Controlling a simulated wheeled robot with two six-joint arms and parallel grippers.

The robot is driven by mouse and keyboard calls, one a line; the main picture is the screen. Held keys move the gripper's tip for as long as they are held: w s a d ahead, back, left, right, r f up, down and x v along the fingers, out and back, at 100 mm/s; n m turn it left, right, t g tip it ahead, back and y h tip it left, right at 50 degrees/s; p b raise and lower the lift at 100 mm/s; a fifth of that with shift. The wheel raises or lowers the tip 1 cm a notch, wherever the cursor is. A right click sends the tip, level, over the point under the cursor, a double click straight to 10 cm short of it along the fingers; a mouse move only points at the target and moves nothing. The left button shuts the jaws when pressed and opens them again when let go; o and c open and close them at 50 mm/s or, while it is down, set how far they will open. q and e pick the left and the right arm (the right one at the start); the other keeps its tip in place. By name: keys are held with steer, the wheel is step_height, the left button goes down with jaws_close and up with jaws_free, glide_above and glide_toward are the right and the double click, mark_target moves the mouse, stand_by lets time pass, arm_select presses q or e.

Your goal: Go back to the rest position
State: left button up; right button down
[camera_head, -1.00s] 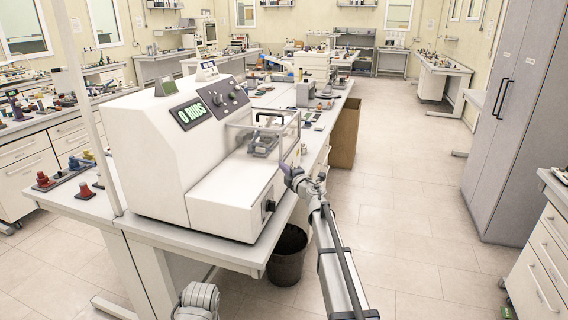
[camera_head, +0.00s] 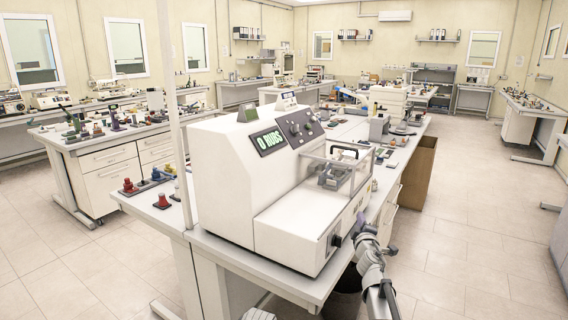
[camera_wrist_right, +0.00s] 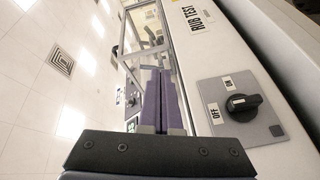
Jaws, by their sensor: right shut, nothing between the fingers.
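The white rub tester (camera_head: 240,190) stands on the near end of the bench, its display reading "0 RUBS". Its clear guard (camera_head: 335,165) is down over the test stage. My right gripper (camera_head: 358,222) is just off the machine's right side, near the front dial. In the right wrist view its purple fingers (camera_wrist_right: 163,75) are shut together and empty. The black OFF/ON dial (camera_wrist_right: 243,104) is right of the fingers there, apart from them; its pointer is turned toward OFF. My left gripper is out of view.
A thin white post (camera_head: 177,110) stands left of the tester. A brown bin (camera_head: 417,172) is beside the bench. The floor to the right (camera_head: 480,240) is clear.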

steer(key=s+a+f+m+g, duration=0.5)
steer(key=s+a+f+g, duration=0.4)
steer(key=s, duration=0.5)
steer(key=s+a+f+m+g, duration=0.4)
steer(key=s+a+f, duration=0.2)
steer(key=s+f, duration=0.6)
steer(key=s+a+g+y, duration=0.1)
steer(key=s+a+g, duration=0.4)
steer(key=s, duration=0.8)
steer(key=shift+s+a+f, duration=0.2)
steer(key=shift+a+f, duration=0.2)
steer(key=shift+a, duration=0.35)
